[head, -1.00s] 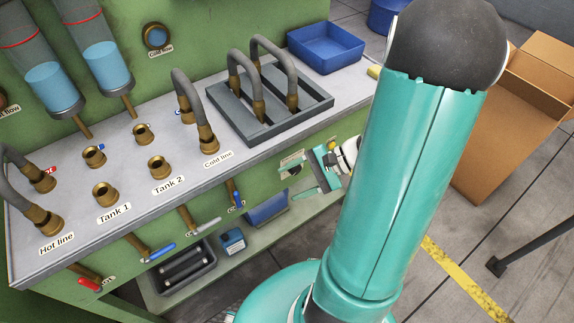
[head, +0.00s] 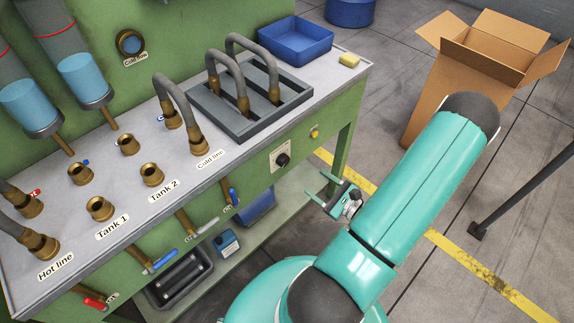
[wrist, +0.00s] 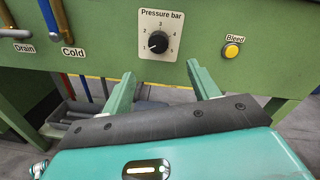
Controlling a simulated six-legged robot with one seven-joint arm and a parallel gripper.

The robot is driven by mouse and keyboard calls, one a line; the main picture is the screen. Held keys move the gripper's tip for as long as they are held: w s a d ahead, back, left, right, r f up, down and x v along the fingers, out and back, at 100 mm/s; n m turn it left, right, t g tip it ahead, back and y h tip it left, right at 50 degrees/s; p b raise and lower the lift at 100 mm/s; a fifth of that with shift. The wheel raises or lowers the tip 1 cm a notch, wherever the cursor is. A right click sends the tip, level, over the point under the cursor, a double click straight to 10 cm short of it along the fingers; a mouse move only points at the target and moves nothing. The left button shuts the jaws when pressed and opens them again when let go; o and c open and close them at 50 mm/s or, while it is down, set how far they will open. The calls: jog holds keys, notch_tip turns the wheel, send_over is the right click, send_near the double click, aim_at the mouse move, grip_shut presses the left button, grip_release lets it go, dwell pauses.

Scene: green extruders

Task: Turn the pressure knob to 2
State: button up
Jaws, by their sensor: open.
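The pressure knob (wrist: 158,42) is a round black dial on a white numbered plate labelled "Pressure bar", set in the green front of the bench. Its pale mark appears to point to the lower left, near 1. The knob (head: 283,160) also shows in the head view, uncovered, below the bench top's edge. My gripper (wrist: 161,83) is open and empty, its two green fingers spread wide, below the knob in the wrist view. In the head view my gripper (head: 317,187) is to the right of and below the knob, apart from the panel.
A lower shelf (head: 270,212) holds bins. A cardboard box (head: 440,90) stands behind my arm. Floor right of the bench is mostly clear.

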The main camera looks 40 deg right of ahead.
aim_at(286, 162)
jog(key=w, duration=0.4)
jog(key=w+a, duration=0.1)
jog(key=w, duration=0.7)
jog(key=shift+w+a, duration=0.15)
jog(key=c, duration=1)
